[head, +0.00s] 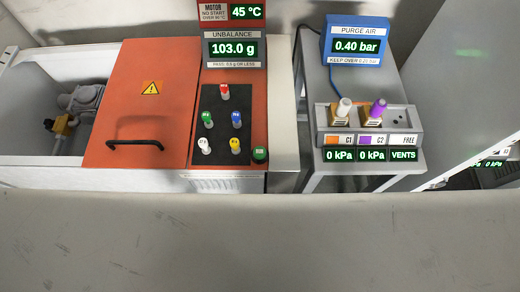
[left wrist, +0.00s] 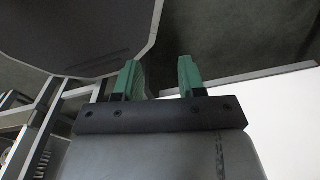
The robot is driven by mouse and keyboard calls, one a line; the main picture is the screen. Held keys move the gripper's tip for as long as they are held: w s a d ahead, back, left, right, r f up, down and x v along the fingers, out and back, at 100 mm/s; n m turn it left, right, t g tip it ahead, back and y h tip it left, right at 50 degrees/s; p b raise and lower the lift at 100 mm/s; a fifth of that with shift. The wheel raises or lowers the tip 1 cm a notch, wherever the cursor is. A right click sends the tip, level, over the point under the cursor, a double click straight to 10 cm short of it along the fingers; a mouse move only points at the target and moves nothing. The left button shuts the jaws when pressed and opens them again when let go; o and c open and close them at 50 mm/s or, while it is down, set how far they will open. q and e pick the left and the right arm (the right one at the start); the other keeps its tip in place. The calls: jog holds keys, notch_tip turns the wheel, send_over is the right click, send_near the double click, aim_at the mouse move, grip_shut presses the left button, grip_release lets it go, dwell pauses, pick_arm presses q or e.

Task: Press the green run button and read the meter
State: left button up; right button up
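The green run button (head: 260,154) is at the lower right corner of the black panel on the orange machine in the head view. The unbalance meter (head: 234,48) stands at the back of that machine and reads 103.0 g. The button and meter are not visible in that view. My right gripper is in neither view.
Coloured knobs stand on the black panel (head: 222,172). An orange lid (head: 135,105) with a black handle is to its left. The motor display (head: 246,12) reads 45 °C. The blue purge air display (head: 356,45) reads 0.40 bar, above a two-plug holder (head: 327,126) showing 0 kPa twice.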

pick_arm(q)
jog(key=shift+c, duration=0.5)
jog(key=shift+a, duration=0.15)
grip_shut()
dwell(0.9)
